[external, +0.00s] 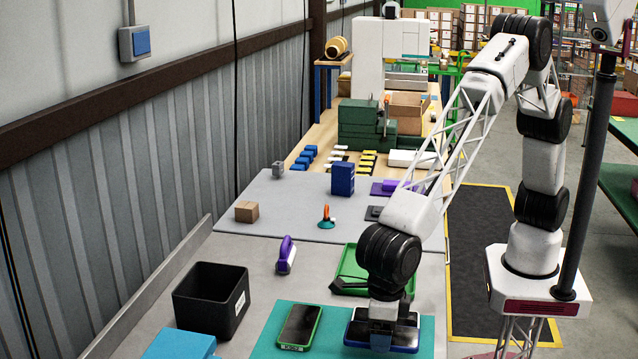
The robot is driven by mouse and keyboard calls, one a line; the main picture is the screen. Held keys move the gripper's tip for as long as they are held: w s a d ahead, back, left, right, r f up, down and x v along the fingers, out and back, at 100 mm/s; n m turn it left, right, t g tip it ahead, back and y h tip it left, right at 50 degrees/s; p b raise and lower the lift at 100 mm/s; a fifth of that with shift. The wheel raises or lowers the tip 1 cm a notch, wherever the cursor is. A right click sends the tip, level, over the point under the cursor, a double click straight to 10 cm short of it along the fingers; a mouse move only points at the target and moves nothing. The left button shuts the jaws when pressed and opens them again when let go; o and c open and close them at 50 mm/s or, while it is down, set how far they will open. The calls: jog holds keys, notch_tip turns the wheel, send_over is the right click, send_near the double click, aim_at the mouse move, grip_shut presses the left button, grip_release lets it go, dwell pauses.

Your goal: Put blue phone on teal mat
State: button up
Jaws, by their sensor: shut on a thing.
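The blue phone (407,337), with a dark screen and blue edge, is at the right part of the teal mat (334,330). It lies flat, over or on the mat; I cannot tell whether its underside touches. My gripper (382,336) points down from above and is shut on the blue phone, hiding its middle. A green-edged phone (299,326) lies on the mat to the left, apart from the blue one.
A black bin (211,300) and a light-blue box (179,345) stand left of the mat. A green tray (350,285) lies just behind my gripper. A purple-handled item (286,254), a cardboard box (246,211) and a dark blue box (342,179) stand farther back.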

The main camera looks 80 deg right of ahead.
jog(key=shift+f, duration=1.75)
jog(key=shift+f, duration=0.1)
jog(key=o, duration=1)
notch_tip(320, 180, up, 12)
jog(key=shift+r, duration=0.1)
jog(key=shift+d, duration=0.1)
